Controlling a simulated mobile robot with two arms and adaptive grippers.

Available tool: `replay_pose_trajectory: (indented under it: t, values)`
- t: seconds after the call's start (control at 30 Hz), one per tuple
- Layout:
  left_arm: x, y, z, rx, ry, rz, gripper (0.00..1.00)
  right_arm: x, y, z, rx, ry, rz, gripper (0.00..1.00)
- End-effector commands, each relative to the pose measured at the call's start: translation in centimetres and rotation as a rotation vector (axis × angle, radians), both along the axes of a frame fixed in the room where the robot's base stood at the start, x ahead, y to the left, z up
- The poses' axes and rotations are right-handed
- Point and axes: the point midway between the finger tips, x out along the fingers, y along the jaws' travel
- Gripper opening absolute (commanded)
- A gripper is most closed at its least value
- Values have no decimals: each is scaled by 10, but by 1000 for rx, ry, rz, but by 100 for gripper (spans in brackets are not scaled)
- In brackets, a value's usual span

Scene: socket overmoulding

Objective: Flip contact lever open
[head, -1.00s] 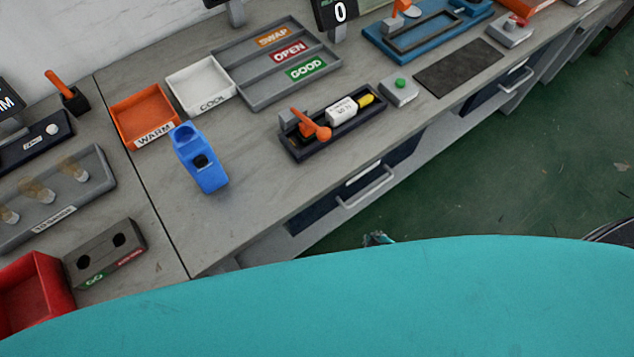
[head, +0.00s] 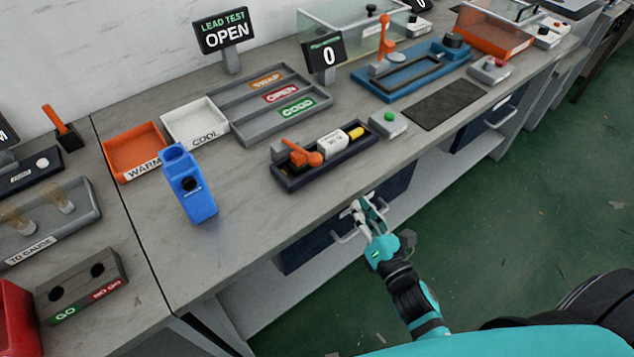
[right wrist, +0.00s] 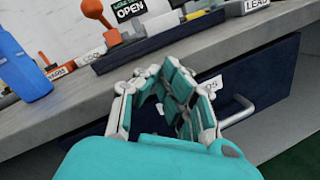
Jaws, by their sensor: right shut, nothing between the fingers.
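An orange lever with a round knob (head: 314,158) lies low, slanting over the left part of a black fixture (head: 345,160) on the bench. It is most likely the contact lever. In the right wrist view its orange knob (right wrist: 92,9) shows at the top left, above the bench edge. My right gripper (head: 362,208) is in front of the bench, below the top's front edge and near a drawer handle, apart from the fixture. In the right wrist view its fingers (right wrist: 168,75) are shut and empty. My left gripper is not in view.
On the fixture lie a white block (head: 331,143) and a yellow-tipped part (head: 356,132). A green-button box (head: 388,125) stands to its right, a blue holder (head: 190,185) to its left. The bench's front edge and drawer handle (head: 347,237) are close to my gripper.

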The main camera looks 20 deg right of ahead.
Motion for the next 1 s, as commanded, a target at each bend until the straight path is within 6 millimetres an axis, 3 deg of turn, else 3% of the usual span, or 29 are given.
replay_pose_trajectory:
  t: [0.13, 0.33, 0.77, 1.0]
  values:
    - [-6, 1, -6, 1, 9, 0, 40, -8, 19, 15, -312, -174, 85, 0]
    - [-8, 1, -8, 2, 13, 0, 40, -18, 36, 26, -542, -319, 139, 0]
    - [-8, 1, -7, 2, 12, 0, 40, -19, 40, 28, -583, -346, 147, 0]
    - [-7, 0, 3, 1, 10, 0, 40, 6, 49, 38, -582, -348, 147, 0]
